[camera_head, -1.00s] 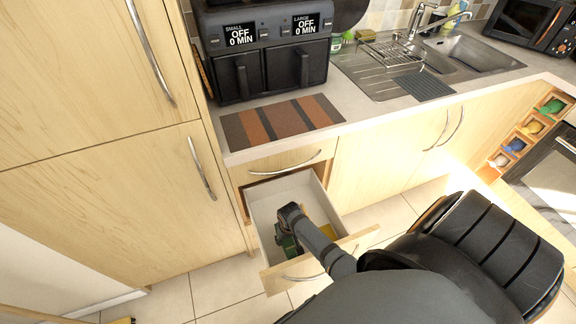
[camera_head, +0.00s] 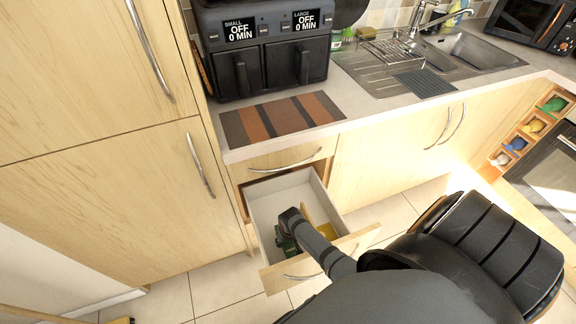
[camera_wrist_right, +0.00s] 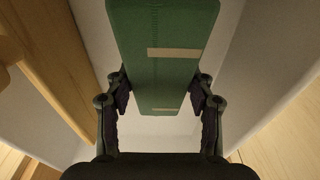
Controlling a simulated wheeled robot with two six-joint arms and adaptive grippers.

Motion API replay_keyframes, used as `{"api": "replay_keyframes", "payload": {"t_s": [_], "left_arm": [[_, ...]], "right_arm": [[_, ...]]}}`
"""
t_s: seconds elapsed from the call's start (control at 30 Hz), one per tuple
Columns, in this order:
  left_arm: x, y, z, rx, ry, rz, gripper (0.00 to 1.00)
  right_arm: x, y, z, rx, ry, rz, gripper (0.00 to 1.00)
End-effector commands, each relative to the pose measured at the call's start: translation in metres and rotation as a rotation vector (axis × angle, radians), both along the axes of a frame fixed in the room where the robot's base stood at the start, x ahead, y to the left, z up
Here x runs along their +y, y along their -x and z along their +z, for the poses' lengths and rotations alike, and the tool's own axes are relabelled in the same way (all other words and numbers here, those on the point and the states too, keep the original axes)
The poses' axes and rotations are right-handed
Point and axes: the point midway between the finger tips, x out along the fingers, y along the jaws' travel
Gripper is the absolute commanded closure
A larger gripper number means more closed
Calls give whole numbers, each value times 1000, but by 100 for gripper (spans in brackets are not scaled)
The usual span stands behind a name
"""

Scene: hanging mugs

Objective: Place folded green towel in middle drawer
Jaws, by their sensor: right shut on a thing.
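The pulled-out drawer (camera_head: 264,207) has a white inside and a pale wood front, below a shut top drawer (camera_head: 285,157). My right arm reaches over its front, and my right gripper (camera_head: 287,238) is down inside it. The folded green towel (camera_head: 284,242) shows only in part beside the gripper in the head view. In the right wrist view, the towel (camera_wrist_right: 163,60) with two beige stripes is between the fingers of my right gripper (camera_wrist_right: 160,95), which is shut on it. Whether the towel touches the drawer floor is unclear. My left gripper is not in view.
A tall cupboard (camera_head: 110,210) stands close on the left. A striped mat (camera_head: 283,117) and a black two-drawer appliance (camera_head: 268,50) are on the counter above. The back of the drawer looks clear.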

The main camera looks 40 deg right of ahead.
Motion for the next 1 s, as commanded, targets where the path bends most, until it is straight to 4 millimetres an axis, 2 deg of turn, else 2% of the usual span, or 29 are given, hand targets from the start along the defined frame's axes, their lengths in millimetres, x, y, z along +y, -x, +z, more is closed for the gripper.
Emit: {"api": "replay_keyframes", "payload": {"t_s": [0.27,0.3,0.47,0.7,0.73,0.83,1.0], "left_arm": [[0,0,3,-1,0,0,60],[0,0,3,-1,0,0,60],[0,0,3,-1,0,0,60],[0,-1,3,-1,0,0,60],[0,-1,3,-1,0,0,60],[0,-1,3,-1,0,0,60],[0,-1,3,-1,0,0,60]], "right_arm": [[0,1,0,-19,3,0,79],[0,1,0,-18,4,0,43],[0,1,0,-18,4,0,22],[0,1,0,-18,4,0,20],[0,1,0,-18,4,0,18],[0,1,0,-18,4,0,5],[0,1,0,-18,4,0,5]]}}
